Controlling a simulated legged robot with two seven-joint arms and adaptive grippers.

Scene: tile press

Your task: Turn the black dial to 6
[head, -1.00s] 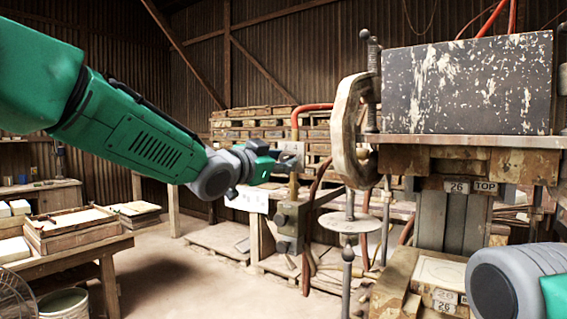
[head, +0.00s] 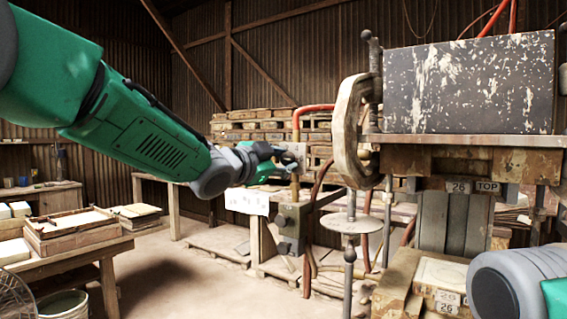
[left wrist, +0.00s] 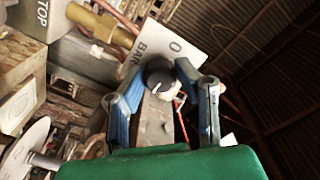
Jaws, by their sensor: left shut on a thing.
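The black dial (left wrist: 158,77) shows in the left wrist view, a dark round knob with a lighter patch on its face, in front of a white plate (left wrist: 172,48) marked "0" and "BAR". My left gripper (left wrist: 161,68) has its two blue fingers on either side of the dial, shut on it. In the head view my left gripper (head: 280,162) is at the grey fitting (head: 293,153) by the orange hose; the dial is hidden there by the gripper. The dial's setting cannot be read. My right gripper is out of view; only part of my right arm shows at lower right.
The tile press (head: 463,146) with its pale handwheel (head: 349,130) stands to the right of my left gripper. A grey valve box (head: 291,222) and hoses are below the fitting. A wooden table (head: 104,255) stands at lower left.

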